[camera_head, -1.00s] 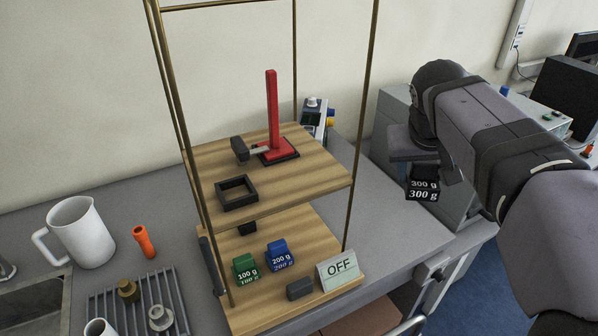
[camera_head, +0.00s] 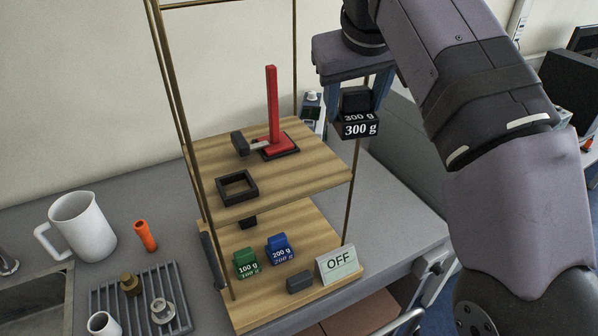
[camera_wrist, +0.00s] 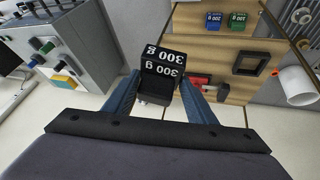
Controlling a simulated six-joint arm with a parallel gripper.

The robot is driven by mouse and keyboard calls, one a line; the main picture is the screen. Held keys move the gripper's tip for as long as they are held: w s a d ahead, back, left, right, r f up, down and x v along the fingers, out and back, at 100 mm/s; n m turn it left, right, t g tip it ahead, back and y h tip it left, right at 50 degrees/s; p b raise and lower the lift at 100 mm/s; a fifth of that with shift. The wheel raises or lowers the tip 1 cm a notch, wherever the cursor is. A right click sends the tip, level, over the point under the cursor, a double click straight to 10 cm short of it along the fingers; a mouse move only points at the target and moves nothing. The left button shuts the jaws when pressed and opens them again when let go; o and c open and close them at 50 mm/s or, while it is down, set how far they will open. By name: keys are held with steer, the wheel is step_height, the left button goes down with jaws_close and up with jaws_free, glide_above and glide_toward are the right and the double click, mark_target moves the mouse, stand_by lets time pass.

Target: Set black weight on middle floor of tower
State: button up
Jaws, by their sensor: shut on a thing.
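The black 300 g weight (camera_head: 360,124) is held in my gripper (camera_head: 356,100), in the air to the right of the tower. In the wrist view the weight (camera_wrist: 160,70) sits between the two blue fingers of my gripper (camera_wrist: 158,92). The tower has brass posts and wooden floors. Its middle floor (camera_head: 305,178) carries a black square frame (camera_head: 237,187) at the front left and a red upright post (camera_head: 273,110) on a black base farther back. The weight is near the right posts, at about the height of the red post in the picture.
On the tower's lower floor (camera_head: 240,312) stand a green 100 g weight (camera_head: 246,264), a blue 200 g weight (camera_head: 280,249), a grey block (camera_head: 299,282) and an OFF sign (camera_head: 338,264). A white jug (camera_head: 82,228) and an orange tube (camera_head: 144,236) stand at left.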

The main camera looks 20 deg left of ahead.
steer(key=w+a+f+n+y+p, duration=0.1)
steer(key=w+a+f+n+p, duration=0.15)
steer(key=a, duration=0.65)
steer(key=p, duration=0.6)
glide_above(297, 171)
steer(key=shift+n+g+y, duration=0.25)
steer(key=shift+g+y, duration=0.05)
steer(key=shift+y, duration=0.1)
steer(key=shift+f, duration=5.75)
steer(key=shift+b, duration=0.3)
steer(key=shift+f, duration=0.2)
steer(key=o, duration=1.3)
